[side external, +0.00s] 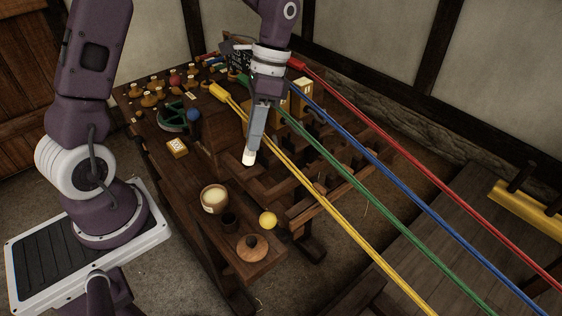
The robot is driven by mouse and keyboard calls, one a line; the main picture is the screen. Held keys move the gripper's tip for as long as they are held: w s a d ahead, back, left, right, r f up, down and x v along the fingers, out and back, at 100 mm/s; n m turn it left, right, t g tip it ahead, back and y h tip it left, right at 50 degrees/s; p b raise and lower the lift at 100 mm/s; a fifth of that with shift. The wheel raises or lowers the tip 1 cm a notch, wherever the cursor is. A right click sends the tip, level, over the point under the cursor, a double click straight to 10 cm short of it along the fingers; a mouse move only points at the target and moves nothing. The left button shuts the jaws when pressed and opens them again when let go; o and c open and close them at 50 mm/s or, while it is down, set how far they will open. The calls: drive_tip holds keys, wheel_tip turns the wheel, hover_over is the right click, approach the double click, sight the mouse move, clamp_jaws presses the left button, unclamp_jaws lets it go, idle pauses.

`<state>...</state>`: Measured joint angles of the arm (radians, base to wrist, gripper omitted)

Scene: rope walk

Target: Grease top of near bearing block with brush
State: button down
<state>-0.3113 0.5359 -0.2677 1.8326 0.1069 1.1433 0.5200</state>
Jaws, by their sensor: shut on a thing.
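My gripper (253,148) points down over the wooden bench frame, below the end of my arm. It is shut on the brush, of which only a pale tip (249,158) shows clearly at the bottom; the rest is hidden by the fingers. The tip is above or against dark wooden parts of the frame (270,190); I cannot tell whether it touches. Which of these dark parts is the near bearing block is not clear. A round pot of cream-coloured grease (214,195) stands open on the bench, nearer the camera.
Yellow (330,208), green (400,240), blue (400,185) and red (440,185) ropes stretch diagonally to the lower right, close beside my gripper. A dark cup (229,221), yellow ball (268,220) and knobbed wooden lid (252,247) stand near the pot. Wooden pegs (153,98) crowd the far left.

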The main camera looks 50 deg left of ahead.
drive_tip(key=w+a+r+n+t+h, duration=0.1)
drive_tip(key=w+a+r+n+h, duration=0.1)
drive_tip(key=w+r+n, duration=0.4)
drive_tip(key=w+a+r+t+y, duration=0.3)
drive_tip(key=a+r, duration=0.5)
drive_tip(key=r, duration=0.5)
drive_tip(key=shift+w+d+f, duration=0.1)
drive_tip(key=shift+d+f, duration=0.05)
drive_tip(key=shift+f, duration=1.1)
drive_tip(key=shift+d+f, duration=0.1)
drive_tip(key=shift+f, duration=1.1)
